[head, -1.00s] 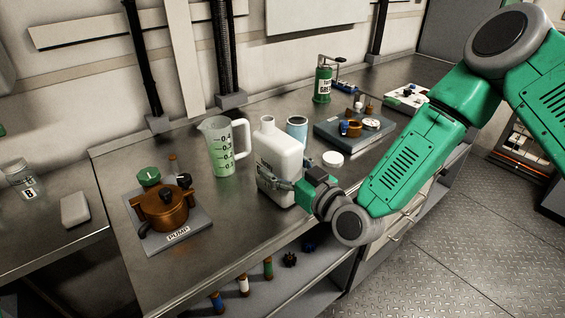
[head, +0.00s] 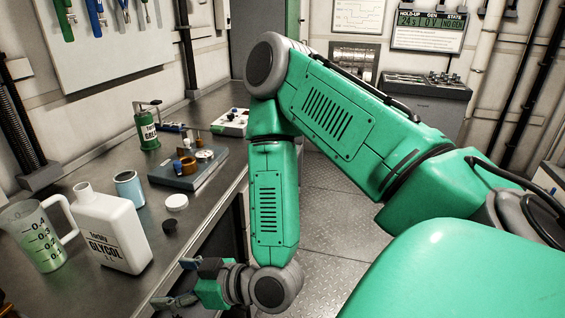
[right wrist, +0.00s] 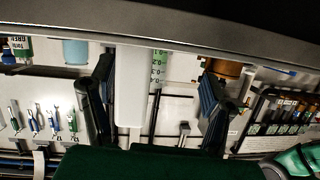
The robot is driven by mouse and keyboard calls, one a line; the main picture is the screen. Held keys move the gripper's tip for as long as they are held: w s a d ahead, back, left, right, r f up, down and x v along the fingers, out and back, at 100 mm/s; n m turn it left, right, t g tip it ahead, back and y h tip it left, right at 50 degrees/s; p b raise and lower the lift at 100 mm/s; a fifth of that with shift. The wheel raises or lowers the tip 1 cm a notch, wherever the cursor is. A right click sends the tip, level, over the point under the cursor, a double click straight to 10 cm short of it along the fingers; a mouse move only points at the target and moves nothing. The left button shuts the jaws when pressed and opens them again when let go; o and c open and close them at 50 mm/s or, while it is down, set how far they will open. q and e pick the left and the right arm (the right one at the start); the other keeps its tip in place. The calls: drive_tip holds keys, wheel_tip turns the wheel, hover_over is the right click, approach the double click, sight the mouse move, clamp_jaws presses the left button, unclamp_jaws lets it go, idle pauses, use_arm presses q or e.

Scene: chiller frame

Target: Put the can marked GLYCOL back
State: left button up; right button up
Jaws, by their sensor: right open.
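The can marked GLYCOL (head: 112,235) is a white jug standing upright on the metal bench, its neck open, in the lower left of the head view. A black cap (head: 170,226) lies on the bench to its right. My right gripper (head: 172,284) is open and empty, just right of the can's lower front and apart from it. In the right wrist view the white can (right wrist: 132,95) shows beyond and between the spread fingers (right wrist: 158,95), nearer the left one. My left gripper is not in view.
A measuring jug with green liquid (head: 38,240) stands close left of the can. A blue-grey tin (head: 129,190) and a white lid (head: 177,202) are behind it. A grey plate with parts (head: 180,175) and a green grease can (head: 147,130) stand farther back.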

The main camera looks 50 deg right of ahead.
drive_tip(key=s+d+f+m+g+h+b, duration=0.1)
drive_tip(key=s+d+f+g+h+b, duration=0.1)
drive_tip(key=s+f+g, duration=0.4)
drive_tip(key=s+d+f+m+g+h+b, duration=0.2)
drive_tip(key=s+d+f+g+h, duration=0.2)
drive_tip(key=s+f, duration=1.2)
drive_tip(key=shift+d+f+m+g, duration=0.2)
drive_tip(key=shift+d+m+g, duration=0.1)
drive_tip(key=shift+d+g, duration=1)
